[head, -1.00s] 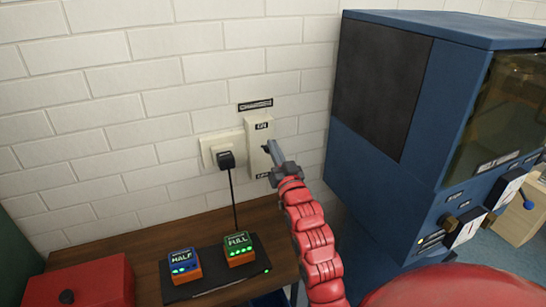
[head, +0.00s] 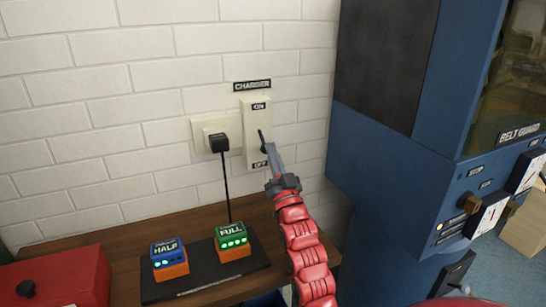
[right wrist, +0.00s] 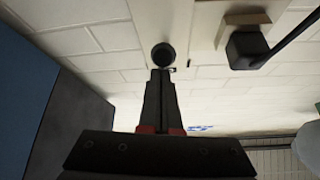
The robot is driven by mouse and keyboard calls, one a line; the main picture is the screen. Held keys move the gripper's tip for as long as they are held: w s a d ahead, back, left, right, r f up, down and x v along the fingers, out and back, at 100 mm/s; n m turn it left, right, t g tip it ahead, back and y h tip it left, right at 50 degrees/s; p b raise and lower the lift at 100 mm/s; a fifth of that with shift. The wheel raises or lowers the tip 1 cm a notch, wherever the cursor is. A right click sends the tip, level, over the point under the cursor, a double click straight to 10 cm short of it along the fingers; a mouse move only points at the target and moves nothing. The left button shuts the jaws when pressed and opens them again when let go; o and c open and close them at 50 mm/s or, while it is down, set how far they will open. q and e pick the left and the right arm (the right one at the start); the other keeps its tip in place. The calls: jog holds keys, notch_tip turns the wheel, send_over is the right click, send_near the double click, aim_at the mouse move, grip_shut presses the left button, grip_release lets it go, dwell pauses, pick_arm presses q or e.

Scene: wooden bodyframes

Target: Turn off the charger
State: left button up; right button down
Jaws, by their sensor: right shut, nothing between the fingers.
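The charger switch (head: 254,122) is a cream wall box under a CHARGER label, marked ON at the top and OFF at the bottom. Its black lever (head: 262,138) points up toward ON. My right gripper (head: 269,148) is shut and empty, its tips at the lower part of the lever. I cannot tell whether they touch. In the right wrist view, the gripper tips (right wrist: 160,72) lie just below a round black end of the lever (right wrist: 163,54). My left gripper is out of view.
A black plug (head: 219,142) sits in the socket left of the switch, its cord running down to the black charger tray (head: 205,282). The tray holds HALF (head: 170,258) and FULL (head: 233,241) batteries, lights green. A red box (head: 60,284) stands left; a blue machine (head: 385,150) stands right.

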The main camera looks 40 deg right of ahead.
jog(key=shift+w+f+b, duration=0.15)
jog(key=shift+f+b, duration=0.2)
jog(key=shift+f, duration=0.6)
jog(key=r+v, duration=0.1)
jog(key=v, duration=0.6)
jog(key=shift+s+b, duration=0.45)
jog(key=shift+a, duration=0.1)
